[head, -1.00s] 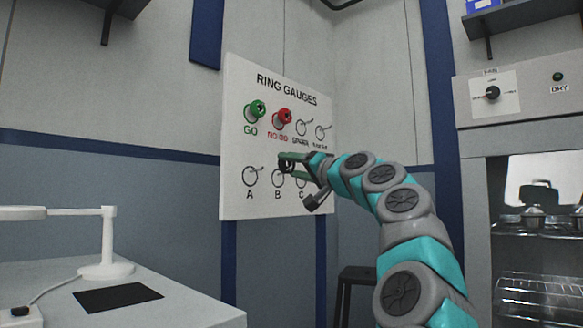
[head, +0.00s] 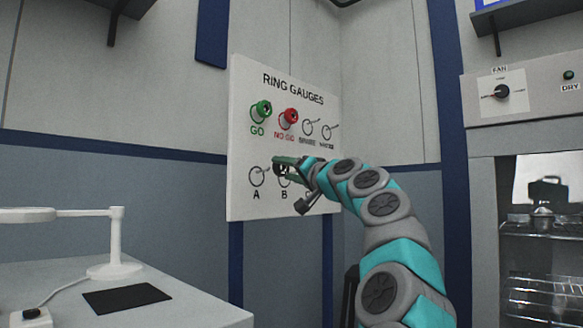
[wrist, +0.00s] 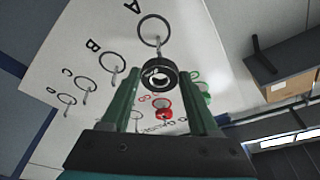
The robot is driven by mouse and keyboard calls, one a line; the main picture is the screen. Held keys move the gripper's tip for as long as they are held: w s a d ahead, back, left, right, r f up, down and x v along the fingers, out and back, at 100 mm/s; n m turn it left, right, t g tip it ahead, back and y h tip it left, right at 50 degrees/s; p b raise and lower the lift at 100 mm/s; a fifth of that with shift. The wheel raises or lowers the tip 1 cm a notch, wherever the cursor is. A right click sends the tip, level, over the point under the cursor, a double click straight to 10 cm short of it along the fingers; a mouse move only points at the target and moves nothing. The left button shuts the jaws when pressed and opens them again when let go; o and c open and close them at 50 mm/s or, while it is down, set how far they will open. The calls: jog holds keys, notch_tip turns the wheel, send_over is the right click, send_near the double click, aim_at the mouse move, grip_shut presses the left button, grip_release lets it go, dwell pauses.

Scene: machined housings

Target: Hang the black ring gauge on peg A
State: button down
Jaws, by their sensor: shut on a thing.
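The black ring gauge (wrist: 160,75) is held between the green fingertips of my gripper (wrist: 162,80), with its open bore facing the camera. In the head view my gripper (head: 280,164) is in front of the board near B, just right of peg A (head: 263,170), and the ring is a small dark patch, partly hidden by the fingers. In the wrist view peg A (wrist: 157,43) stands inside its printed circle, just above the ring. Its tip ends close to the ring's upper edge; I cannot tell whether they touch.
The white ring gauge board (head: 240,205) also bears a green gauge (head: 261,111) and a red gauge (head: 288,119) on upper pegs. The other pegs in view look empty. A bench with a white lamp (head: 115,268) stands at left, an oven-like cabinet (head: 485,200) at right.

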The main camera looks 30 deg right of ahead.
jog(key=shift+w+a+p, duration=0.3)
jog(key=shift+w+p, duration=0.05)
jog(key=shift+w, duration=0.55)
jog(key=shift+w+a+p, duration=0.3)
jog(key=shift+w, duration=0.55)
jog(key=shift+w+a+f+p, duration=0.15)
jog(key=shift+w+a+p, duration=0.1)
jog(key=shift+w, duration=0.4)
jog(key=shift+w+a+f+p, duration=0.1)
jog(key=shift+w+a+p, duration=0.1)
jog(key=shift+w, duration=0.45)
jog(key=shift+c, duration=0.3)
grip_release()
jog(key=shift+s+f, duration=0.1)
jog(key=shift+s, duration=0.05)
